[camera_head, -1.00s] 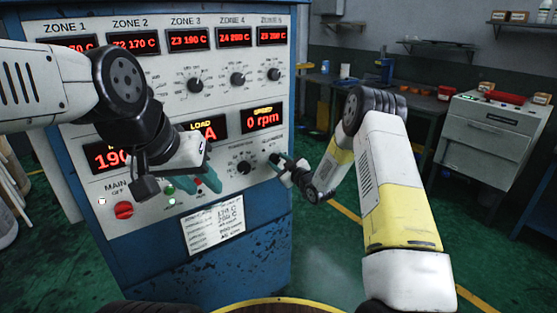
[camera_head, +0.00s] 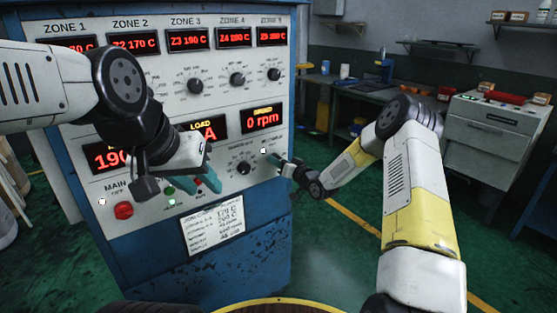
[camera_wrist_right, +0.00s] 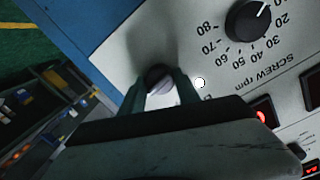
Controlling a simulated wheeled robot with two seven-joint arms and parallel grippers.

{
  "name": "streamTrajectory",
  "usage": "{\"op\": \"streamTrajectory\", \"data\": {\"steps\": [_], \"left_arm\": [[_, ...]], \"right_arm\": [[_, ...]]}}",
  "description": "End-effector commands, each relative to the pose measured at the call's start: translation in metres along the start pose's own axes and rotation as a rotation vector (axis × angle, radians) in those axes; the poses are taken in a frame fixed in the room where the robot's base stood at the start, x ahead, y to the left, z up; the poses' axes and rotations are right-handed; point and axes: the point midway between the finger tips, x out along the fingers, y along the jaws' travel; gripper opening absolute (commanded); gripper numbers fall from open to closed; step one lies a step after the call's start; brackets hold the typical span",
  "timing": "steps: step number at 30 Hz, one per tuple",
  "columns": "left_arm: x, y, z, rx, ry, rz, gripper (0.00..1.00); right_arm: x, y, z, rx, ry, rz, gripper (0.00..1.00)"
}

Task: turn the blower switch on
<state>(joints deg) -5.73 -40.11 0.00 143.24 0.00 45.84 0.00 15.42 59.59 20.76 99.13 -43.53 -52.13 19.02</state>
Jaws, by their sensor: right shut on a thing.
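The blower switch (camera_wrist_right: 157,80) is a small dark rotary knob near the edge of the white control panel (camera_head: 222,185). In the right wrist view it sits between the two fingers of my right gripper (camera_wrist_right: 160,92), which is shut on it. In the head view my right gripper (camera_head: 273,161) touches the panel's lower right, and the fingers hide the knob there. A small white lamp beside the knob is bright in the head view (camera_head: 263,151) and in the right wrist view (camera_wrist_right: 200,83). My left gripper (camera_head: 211,181) hangs before the panel's lower middle; its finger gap is unclear.
The screw rpm dial (camera_head: 243,168) is left of my right gripper, below the 0 rpm display (camera_head: 262,118). Open green floor (camera_head: 330,235) lies right of the cabinet.

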Motion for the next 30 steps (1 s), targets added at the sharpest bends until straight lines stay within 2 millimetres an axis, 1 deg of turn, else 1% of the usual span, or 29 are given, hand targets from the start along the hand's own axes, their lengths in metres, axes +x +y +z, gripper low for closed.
{"op": "streamTrajectory", "data": {"steps": [3,10,27,28,30], "left_arm": [[0.0000,0.0000,0.0000,0.000,0.000,0.000,0.36],[0.0000,0.0000,0.0000,0.000,0.000,0.000,0.36],[0.0000,0.0000,0.0000,0.000,0.000,0.000,0.36],[0.0000,0.0000,0.0000,0.000,0.000,0.000,0.36],[0.0000,0.0000,0.0000,0.000,0.000,0.000,0.36]], "right_arm": [[-0.0006,0.0008,0.0015,0.068,-0.005,-0.002,0.00],[-0.0004,0.0001,0.0015,0.148,-0.009,-0.008,0.00],[-0.0004,0.0001,0.0017,0.177,-0.011,-0.009,0.00],[-0.0004,0.0001,0.0017,0.177,-0.011,-0.009,0.42],[-0.0003,0.0001,0.0015,0.177,-0.010,-0.009,0.56]]}}
